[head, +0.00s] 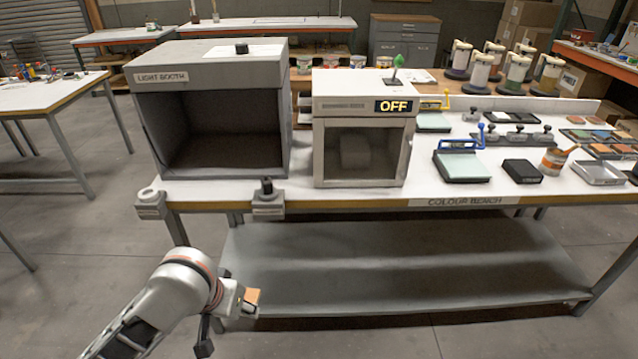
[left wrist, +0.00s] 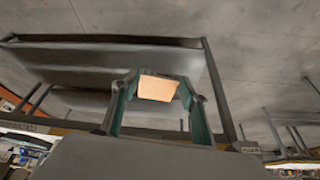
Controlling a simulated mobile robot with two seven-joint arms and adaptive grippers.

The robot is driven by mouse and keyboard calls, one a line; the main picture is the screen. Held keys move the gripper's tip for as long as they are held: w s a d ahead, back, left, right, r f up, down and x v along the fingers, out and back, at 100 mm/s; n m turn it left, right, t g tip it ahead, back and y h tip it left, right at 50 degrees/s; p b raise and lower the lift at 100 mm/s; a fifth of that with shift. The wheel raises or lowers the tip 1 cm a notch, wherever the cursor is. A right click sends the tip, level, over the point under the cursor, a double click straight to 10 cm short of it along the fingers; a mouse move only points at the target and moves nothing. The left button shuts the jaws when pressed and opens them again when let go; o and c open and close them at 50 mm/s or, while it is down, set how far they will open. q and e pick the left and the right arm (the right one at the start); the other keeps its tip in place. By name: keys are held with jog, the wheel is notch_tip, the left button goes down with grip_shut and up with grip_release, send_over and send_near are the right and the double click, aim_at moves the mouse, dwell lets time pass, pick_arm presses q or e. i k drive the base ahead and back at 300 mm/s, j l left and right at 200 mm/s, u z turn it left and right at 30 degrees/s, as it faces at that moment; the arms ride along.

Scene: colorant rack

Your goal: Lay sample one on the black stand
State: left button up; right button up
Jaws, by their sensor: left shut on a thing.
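My left gripper (head: 230,318) is in front of the bench, below its top and left of centre in the head view. It is shut on a small orange sample (head: 251,297), likely sample one; no label on it is readable. In the left wrist view, the sample (left wrist: 157,88) sits between the fingertips of the gripper (left wrist: 157,98). A small grey holder with a black top (head: 267,198) sits at the bench's front edge, above and apart from the gripper. A flat black block (head: 522,171) lies on the bench at the right. I cannot tell which is the black stand.
A similar holder with a white ring top (head: 151,203) is at the bench's left front corner. The open light booth (head: 210,60) and a cabinet reading OFF (head: 360,145) stand on the bench. The bench's lower shelf (head: 400,265) is bare.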

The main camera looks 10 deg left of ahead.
aim_at(528, 170)
jog(key=i+l+z, duration=0.1)
jog(key=l, duration=0.35)
jog(key=i+l+z, duration=0.15)
jog(key=l, duration=0.35)
jog(key=i+l+z, duration=0.1)
jog(key=i+l, duration=0.2)
jog(key=i+l+z, duration=0.1)
jog(key=i+l, duration=0.15)
jog(key=l, duration=0.3)
jog(key=i+l+z, duration=0.1)
jog(key=l, duration=0.3)
jog(key=i, duration=0.1)
